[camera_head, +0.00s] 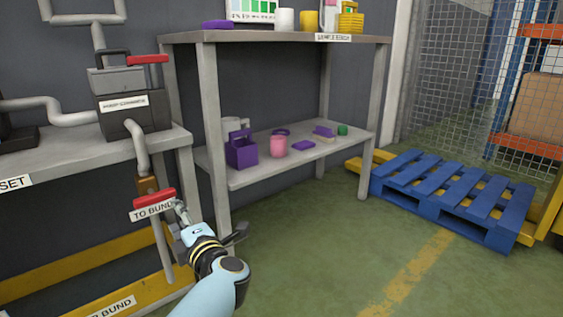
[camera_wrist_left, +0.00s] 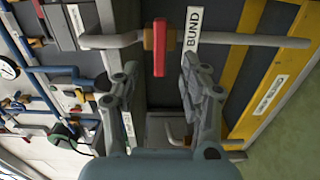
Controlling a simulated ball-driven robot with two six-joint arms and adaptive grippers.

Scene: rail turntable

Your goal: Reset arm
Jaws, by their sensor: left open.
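My left gripper (camera_head: 212,218) is at the lower middle of the head view, to the right of a red valve handle (camera_head: 155,198) labelled "TO BUND" (camera_head: 153,210). In the left wrist view the gripper (camera_wrist_left: 160,64) has its two grey fingers spread, with nothing held. The red handle (camera_wrist_left: 159,62) shows between and beyond the fingertips; it looks apart from them, though the exact gap is hard to tell. My right gripper is not in view.
A grey bench (camera_head: 105,158) with pipework stands left. Beside it a shelf rack (camera_head: 290,168) holds a purple caddy (camera_head: 242,152) and a pink pot (camera_head: 278,146). A blue pallet (camera_head: 455,200) lies right. Green floor (camera_head: 330,235) is clear in front.

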